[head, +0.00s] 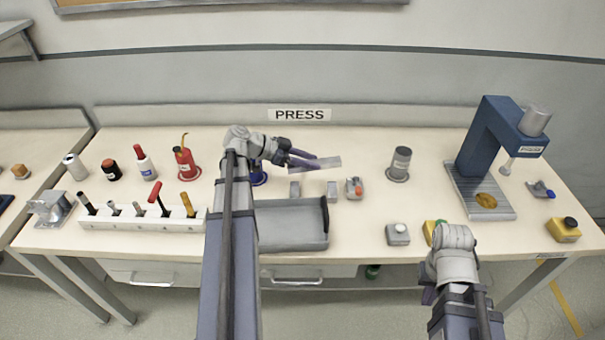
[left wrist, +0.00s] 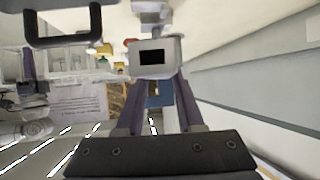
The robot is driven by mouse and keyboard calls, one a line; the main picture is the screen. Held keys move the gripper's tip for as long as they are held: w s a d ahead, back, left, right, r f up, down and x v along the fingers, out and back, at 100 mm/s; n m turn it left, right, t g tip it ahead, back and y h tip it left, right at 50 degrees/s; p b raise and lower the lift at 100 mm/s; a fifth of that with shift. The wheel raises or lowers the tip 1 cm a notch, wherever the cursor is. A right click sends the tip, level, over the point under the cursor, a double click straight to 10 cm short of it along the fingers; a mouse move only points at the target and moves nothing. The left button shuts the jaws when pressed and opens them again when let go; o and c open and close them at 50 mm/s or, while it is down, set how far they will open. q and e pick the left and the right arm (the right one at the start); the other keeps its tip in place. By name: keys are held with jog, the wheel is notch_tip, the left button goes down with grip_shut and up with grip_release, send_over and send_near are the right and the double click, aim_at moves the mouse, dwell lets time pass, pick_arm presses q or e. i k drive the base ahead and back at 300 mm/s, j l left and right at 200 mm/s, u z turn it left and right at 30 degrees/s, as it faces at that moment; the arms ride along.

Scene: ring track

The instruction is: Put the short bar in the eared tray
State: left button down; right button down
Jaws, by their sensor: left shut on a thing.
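My left gripper (head: 303,160) is shut on a flat pale grey bar, the short bar (head: 326,164), and holds it above the back middle of the bench. In the left wrist view a grey block with a dark rectangle (left wrist: 152,58) sits between the fingers; it looks like the end of this bar. The eared tray (head: 292,244) is grey and shallow, with a black ear at its right end. It stands in front of the held bar; my left arm hides its left end. My right gripper (head: 430,296) is low at the front right, mostly hidden by its arm.
Small grey blocks (head: 332,190) and a grey piece with an orange top (head: 354,188) stand behind the tray. A blue press (head: 480,140) is at the right. A white tool rack (head: 140,218) is at the left. A grey button box (head: 398,235) stands right of the tray.

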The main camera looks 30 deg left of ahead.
aim_at(280, 228)
jog(key=l+u, duration=0.35)
jog(key=k+l+u, duration=0.1)
jog(key=u, duration=0.3)
jog(key=k+l+u, duration=0.1)
jog(key=l+u, duration=0.25)
